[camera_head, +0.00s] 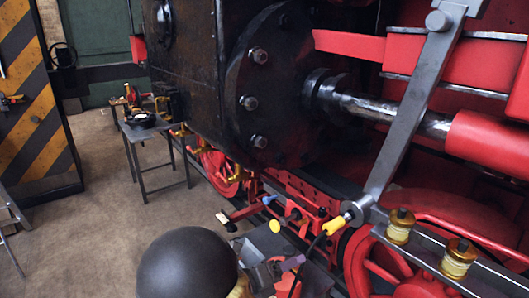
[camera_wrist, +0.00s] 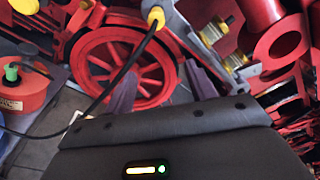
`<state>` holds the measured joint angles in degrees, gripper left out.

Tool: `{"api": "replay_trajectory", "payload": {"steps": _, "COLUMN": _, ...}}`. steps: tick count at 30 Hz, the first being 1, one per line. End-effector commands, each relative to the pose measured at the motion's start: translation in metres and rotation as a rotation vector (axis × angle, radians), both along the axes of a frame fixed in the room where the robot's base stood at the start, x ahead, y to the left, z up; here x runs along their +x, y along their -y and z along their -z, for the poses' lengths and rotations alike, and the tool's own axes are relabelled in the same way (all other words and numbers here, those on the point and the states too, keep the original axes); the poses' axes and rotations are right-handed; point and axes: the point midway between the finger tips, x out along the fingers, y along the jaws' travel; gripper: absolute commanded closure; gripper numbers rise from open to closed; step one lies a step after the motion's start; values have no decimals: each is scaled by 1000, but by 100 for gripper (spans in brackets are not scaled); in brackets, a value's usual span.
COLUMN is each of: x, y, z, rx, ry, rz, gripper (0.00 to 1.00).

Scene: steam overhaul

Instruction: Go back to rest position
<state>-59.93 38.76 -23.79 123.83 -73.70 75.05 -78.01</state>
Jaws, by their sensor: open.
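My gripper (camera_wrist: 162,88) is open in the wrist view, with its two dark fingers apart and nothing between them. A red spoked wheel (camera_wrist: 120,65) shows behind the fingers. The yellow piece (camera_wrist: 156,17) also shows at the top of the wrist view.
The locomotive's black cylinder (camera_head: 265,90) and red running gear fill the right side. Brass-coloured oil cups (camera_head: 458,259) stand on the grey bar. A small table (camera_head: 155,128) and a striped cabinet (camera_head: 35,100) stand at left. Open floor (camera_head: 95,220) lies between.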

Motion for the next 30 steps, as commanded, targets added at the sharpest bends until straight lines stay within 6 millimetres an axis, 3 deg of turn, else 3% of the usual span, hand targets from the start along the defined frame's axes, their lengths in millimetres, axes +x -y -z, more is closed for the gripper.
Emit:
{"api": "replay_trajectory", "payload": {"steps": 6, "x": -43, "y": 68, "z": 35, "rx": 442, "ry": 152, "rz": 367, "gripper": 44}}
{"api": "replay_trajectory", "payload": {"steps": 10, "x": -75, "y": 88, "z": 54, "rx": 710, "ry": 316, "rz": 644, "gripper": 44}}
{"api": "replay_trajectory", "payload": {"steps": 15, "x": -108, "y": 95, "z": 69, "rx": 1008, "ry": 598, "rz": 1027, "gripper": 44}}
{"api": "replay_trajectory", "payload": {"steps": 19, "x": -123, "y": 91, "z": 72, "rx": 1190, "ry": 856, "rz": 1332, "gripper": 44}}
{"api": "replay_trajectory", "payload": {"steps": 24, "x": -129, "y": 86, "z": 65, "rx": 1361, "ry": 1249, "rz": 1733, "gripper": 44}}
{"api": "replay_trajectory", "payload": {"steps": 30, "x": -123, "y": 89, "z": 48, "rx": 1451, "ry": 1698, "rz": 2123, "gripper": 44}}
